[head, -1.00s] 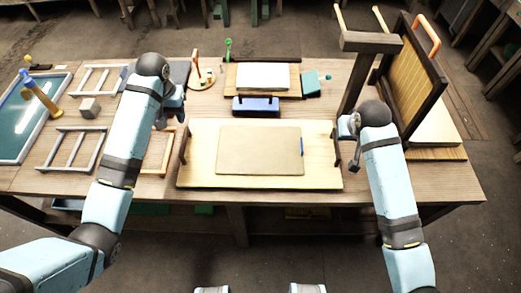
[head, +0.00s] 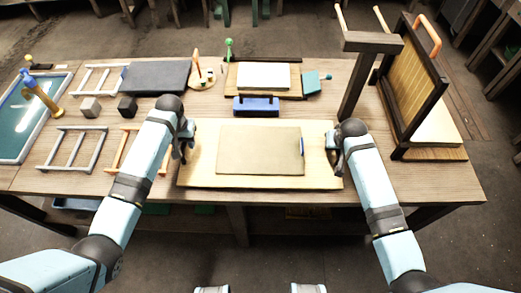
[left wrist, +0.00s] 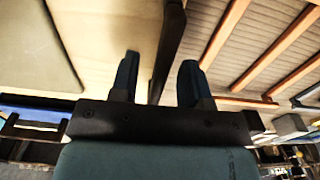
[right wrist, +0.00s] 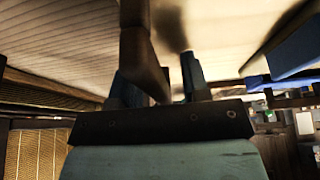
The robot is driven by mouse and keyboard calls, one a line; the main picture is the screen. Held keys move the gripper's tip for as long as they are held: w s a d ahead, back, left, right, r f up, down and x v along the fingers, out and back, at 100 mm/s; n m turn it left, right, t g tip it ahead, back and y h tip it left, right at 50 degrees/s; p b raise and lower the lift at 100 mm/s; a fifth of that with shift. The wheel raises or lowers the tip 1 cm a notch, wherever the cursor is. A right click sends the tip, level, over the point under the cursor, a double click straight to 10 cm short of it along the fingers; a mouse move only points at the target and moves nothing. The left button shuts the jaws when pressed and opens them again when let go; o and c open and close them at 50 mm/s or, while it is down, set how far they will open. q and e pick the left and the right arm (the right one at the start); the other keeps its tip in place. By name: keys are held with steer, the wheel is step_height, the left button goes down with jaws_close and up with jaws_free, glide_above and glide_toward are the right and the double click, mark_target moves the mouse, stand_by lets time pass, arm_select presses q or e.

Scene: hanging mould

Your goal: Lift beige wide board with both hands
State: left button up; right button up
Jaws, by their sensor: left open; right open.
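The wide pale beige board (head: 255,183) lies flat on the workbench, with a darker tan panel (head: 260,150) on its middle. A dark bar handle stands at each end. My left gripper (head: 184,152) is at the board's left end, open. In the left wrist view, the dark left handle (left wrist: 168,42) runs between its fingers (left wrist: 160,80). My right gripper (head: 338,152) is at the board's right end, open. In the right wrist view, the right handle (right wrist: 138,50) passes between its fingers (right wrist: 160,85). The grippers mostly hide both handles in the head view.
A dark post frame (head: 358,85) and an upright hinged screen (head: 412,95) stand close to the right arm. A blue tray-like block (head: 256,105) sits just behind the board.

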arm_select(q)
jaws_close()
arm_select(e)
jaws_close()
arm_select(q)
steer(key=shift+r, duration=0.15)
arm_select(e)
steer(key=shift+r, duration=0.15)
